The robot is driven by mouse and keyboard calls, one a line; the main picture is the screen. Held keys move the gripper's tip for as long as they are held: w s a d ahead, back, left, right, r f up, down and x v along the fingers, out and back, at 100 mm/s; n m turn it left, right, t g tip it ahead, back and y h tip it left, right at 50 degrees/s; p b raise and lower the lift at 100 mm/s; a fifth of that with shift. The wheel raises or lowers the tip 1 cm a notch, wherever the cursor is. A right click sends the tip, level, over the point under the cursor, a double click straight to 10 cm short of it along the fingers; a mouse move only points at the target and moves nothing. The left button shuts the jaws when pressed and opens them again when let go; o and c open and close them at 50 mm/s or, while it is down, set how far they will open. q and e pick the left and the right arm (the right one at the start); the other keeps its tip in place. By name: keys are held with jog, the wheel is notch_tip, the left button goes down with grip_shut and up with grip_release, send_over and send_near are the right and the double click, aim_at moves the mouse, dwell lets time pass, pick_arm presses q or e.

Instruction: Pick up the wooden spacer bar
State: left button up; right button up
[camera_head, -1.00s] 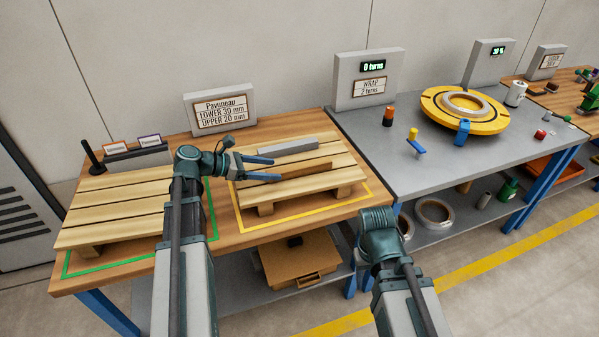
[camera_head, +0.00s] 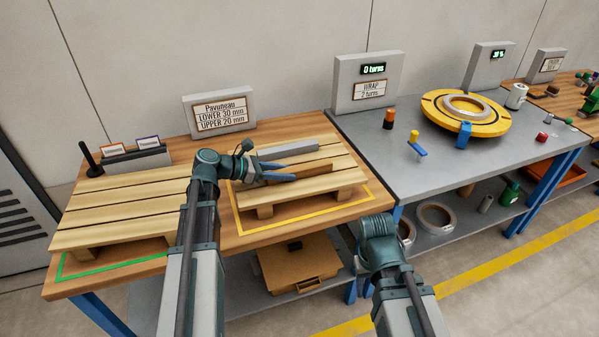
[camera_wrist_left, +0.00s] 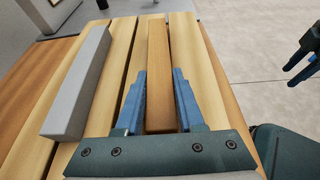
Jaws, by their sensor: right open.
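The wooden spacer bar (camera_head: 312,160) lies on the slats of the right-hand pallet (camera_head: 345,178), in front of a grey bar. In the left wrist view the wooden bar (camera_wrist_left: 158,50) runs lengthwise between the two blue fingers of my left gripper (camera_wrist_left: 160,72). That gripper (camera_head: 291,171) is open, with one finger on each side of the bar and a gap showing beside it. I cannot tell how far the fingers reach down. My right gripper (camera_wrist_left: 303,64) shows at the right edge of the left wrist view, open and away from the pallet.
The grey bar (camera_wrist_left: 82,85) lies parallel, left of the wooden bar in the wrist view. A grey table (camera_head: 450,170) with a yellow turntable (camera_head: 466,112) stands at right.

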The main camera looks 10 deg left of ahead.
pick_arm(q)
grip_shut()
jog(key=shift+r+p, duration=0.9)
notch_tip(320, 180, up, 2)
jog(key=shift+p, duration=1)
jog(key=d, duration=1)
jog(key=d+r+p, duration=0.1)
jog(key=d, duration=0.4)
jog(key=shift+w, duration=0.35)
jog(key=shift+w+d+r, duration=0.1)
jog(key=shift+w+d, duration=0.05)
jog(key=shift+d, duration=0.3)
